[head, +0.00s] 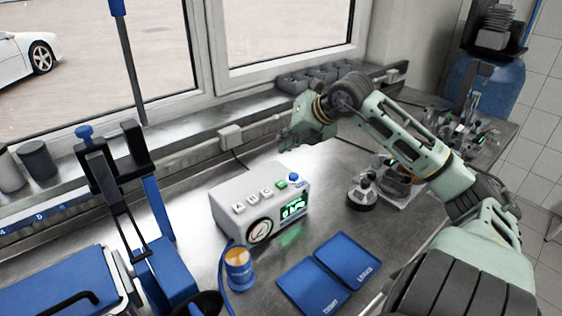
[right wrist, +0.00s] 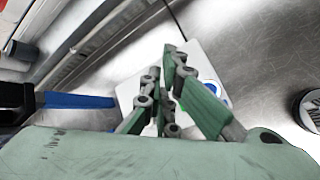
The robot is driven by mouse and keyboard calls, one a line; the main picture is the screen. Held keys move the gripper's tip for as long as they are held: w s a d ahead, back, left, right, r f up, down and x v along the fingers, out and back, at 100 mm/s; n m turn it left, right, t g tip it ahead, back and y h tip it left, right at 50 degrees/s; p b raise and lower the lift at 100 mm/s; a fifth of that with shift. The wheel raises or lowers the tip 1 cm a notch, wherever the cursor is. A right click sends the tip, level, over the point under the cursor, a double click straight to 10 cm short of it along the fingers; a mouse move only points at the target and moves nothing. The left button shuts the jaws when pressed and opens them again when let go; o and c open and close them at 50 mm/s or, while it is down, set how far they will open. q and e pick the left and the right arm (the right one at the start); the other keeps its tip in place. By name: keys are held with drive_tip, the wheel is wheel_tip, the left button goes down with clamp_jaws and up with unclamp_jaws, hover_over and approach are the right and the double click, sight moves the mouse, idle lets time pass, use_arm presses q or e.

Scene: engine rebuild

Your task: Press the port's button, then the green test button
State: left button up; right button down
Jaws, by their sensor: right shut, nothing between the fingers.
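The light-grey test box (head: 233,213) stands on the bench in the middle of the head view. Its top carries white buttons marked A, B (head: 253,198) and C, a green button (head: 281,184) and a blue round knob (head: 294,177). Its front has a dial gauge (head: 259,231) and a lit green display (head: 293,206). My right gripper (head: 288,139) is shut and empty, above and behind the box in the head view. In the right wrist view its fingers (right wrist: 172,62) cover much of the pale box (right wrist: 127,93), including most buttons. My left gripper is not in view.
A blue can (head: 238,272) with a blue cable stands in front of the box. Two blue trays (head: 313,287) lie to its right. A dark round part (head: 363,196) stands farther right. Blue-and-black equipment (head: 112,185) rises on the left. A window ledge runs behind.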

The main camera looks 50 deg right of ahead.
wheel_tip(320, 180, down, 8)
drive_tip(key=b, duration=0.4)
drive_tip(key=shift+f+b, duration=0.45)
idle(1.0)
drive_tip(key=shift+f+b, duration=0.35)
drive_tip(key=shift+b, duration=0.2)
drive_tip(key=shift+f+b, duration=0.55)
idle(0.5)
drive_tip(key=shift+r, duration=0.1)
idle(0.3)
drive_tip(key=shift+r+p, duration=0.45)
drive_tip(key=shift+r, duration=0.4)
drive_tip(key=shift+r+p, duration=1.25)
drive_tip(key=shift+r, duration=1.25)
